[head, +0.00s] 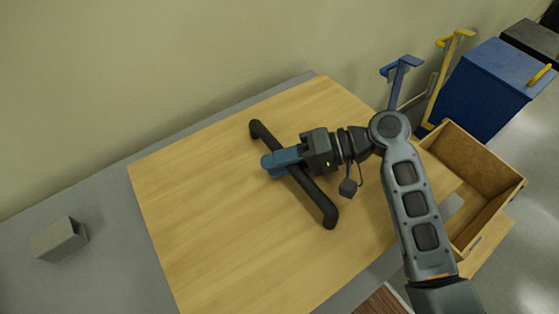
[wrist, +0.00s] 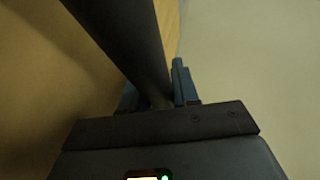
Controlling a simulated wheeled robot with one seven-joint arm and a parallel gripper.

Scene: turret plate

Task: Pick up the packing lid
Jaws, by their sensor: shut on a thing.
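The packing lid (head: 200,200) appears to be the large flat light-wood board with a black bar handle (head: 312,195) across it. My gripper (head: 278,162) is over the board, with its blue fingers shut around the middle of the handle. In the wrist view, the dark handle (wrist: 125,40) runs between the blue fingers of my gripper (wrist: 158,92). I cannot tell whether the board rests on the grey surface or is slightly raised. The fingers hide part of the handle, and my arm covers the board's right side.
A grey block (head: 60,240) lies on the grey surface (head: 95,215) at left. An open wooden box (head: 470,165) stands at right. Blue (head: 402,72) and yellow (head: 445,75) upright pieces stand behind it, beside a blue bin (head: 490,90). A wall runs close behind the board.

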